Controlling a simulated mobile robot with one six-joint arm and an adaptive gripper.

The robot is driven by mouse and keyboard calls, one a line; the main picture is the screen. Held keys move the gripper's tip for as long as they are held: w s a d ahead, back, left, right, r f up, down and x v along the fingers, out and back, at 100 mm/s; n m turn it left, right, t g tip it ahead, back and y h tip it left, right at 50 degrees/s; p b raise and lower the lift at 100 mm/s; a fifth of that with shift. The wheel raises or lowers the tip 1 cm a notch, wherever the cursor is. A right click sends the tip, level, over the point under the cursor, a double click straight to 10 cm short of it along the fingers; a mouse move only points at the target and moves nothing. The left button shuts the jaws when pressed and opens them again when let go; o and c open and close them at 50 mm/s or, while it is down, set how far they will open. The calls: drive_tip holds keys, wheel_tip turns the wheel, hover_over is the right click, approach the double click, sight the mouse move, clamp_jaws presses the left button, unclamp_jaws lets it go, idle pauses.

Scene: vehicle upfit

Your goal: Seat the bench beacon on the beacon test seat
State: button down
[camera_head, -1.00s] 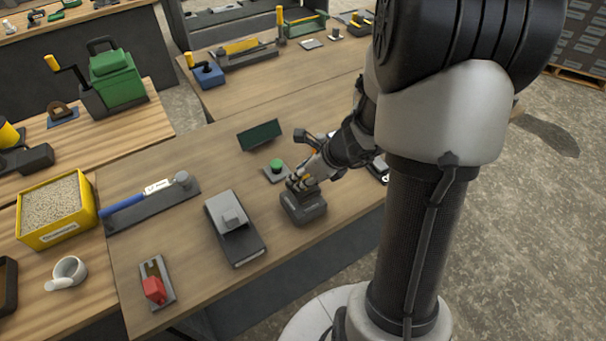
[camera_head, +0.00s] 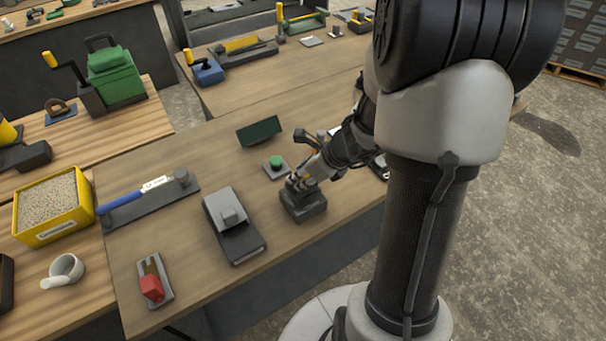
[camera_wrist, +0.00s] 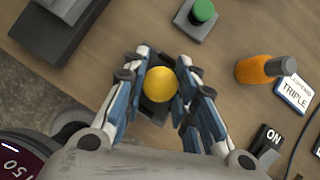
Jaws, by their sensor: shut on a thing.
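The bench beacon, a round yellow dome (camera_wrist: 161,84), sits between my gripper's fingers in the wrist view. My gripper (camera_wrist: 163,92) is shut on it. A dark block, seemingly the beacon test seat (camera_head: 303,207), stands directly below my gripper (camera_head: 300,183) in the head view. Part of a dark surface shows behind the dome in the wrist view. The beacon's lower part is hidden by the dome and fingers, so I cannot tell whether it is fully down on the block.
A green button (camera_head: 276,161) on a grey plate is close behind my gripper. An orange cylinder (camera_wrist: 255,70) and a "TRIPLE" card (camera_wrist: 294,94) lie to the right in the wrist view. A grey-topped dark box (camera_head: 233,225) stands left of the block.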

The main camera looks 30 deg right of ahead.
drive_tip(key=shift+f+b, duration=1)
drive_tip(key=shift+f, duration=0.1)
idle(1.1)
idle(0.6)
drive_tip(key=c, duration=1.6)
unclamp_jaws()
drive_tip(key=shift+c, duration=0.2)
drive_tip(key=shift+r, duration=0.15)
drive_tip(key=shift+p+v, duration=1.2)
drive_tip(key=shift+v, duration=0.4)
drive_tip(key=shift+o, duration=0.6)
drive_tip(key=o, duration=0.5)
drive_tip(key=shift+c, duration=0.2)
